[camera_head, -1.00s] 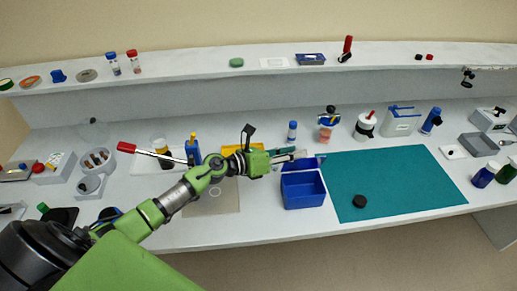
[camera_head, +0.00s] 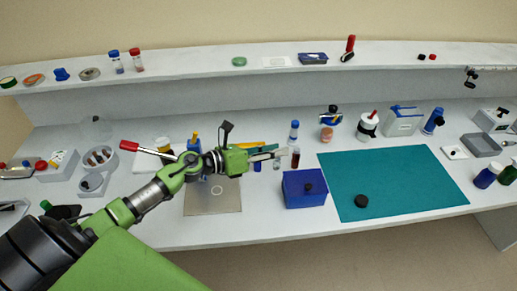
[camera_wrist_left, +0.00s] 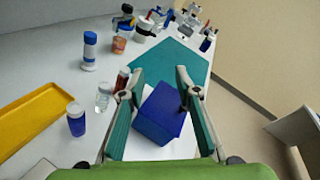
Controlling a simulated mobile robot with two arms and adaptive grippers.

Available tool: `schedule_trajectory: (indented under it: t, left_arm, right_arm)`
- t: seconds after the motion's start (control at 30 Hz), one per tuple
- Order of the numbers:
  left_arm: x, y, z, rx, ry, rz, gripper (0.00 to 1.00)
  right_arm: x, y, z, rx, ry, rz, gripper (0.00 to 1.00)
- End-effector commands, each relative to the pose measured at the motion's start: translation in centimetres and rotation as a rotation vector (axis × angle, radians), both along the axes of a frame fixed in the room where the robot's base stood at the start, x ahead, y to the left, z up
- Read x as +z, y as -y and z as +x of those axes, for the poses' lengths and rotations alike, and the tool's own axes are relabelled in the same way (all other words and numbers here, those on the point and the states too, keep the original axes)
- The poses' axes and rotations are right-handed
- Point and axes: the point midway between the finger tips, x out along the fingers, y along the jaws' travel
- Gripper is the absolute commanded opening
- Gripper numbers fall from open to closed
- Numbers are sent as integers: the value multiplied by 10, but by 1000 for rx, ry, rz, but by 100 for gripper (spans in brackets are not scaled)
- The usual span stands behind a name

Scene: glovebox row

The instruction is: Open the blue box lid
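The blue box (camera_head: 303,194) stands on the bench just left of the teal mat. The box also shows between my fingers in the left wrist view (camera_wrist_left: 160,118). My left gripper (camera_head: 281,153) is in the air behind and left of the box, fingers pointing right. In the wrist view its fingers (camera_wrist_left: 160,80) are spread apart with nothing gripped. My right gripper is in neither view.
Small vials, including a red-brown one (camera_head: 295,158), and a blue-capped bottle (camera_head: 294,132) stand behind the box, close to my fingers. A yellow tray (camera_wrist_left: 35,118) is nearby.

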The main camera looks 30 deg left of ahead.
Motion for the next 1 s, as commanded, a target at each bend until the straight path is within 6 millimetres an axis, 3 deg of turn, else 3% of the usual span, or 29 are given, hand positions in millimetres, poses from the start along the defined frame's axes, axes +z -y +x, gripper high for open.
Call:
schedule_trajectory:
  t: [0.7,1.0]
  left_arm:
    - [17,-33,-33,0,-1,2,30]
    - [19,-35,-36,-1,0,0,30]
  right_arm:
    - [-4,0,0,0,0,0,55]
    - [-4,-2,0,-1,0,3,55]
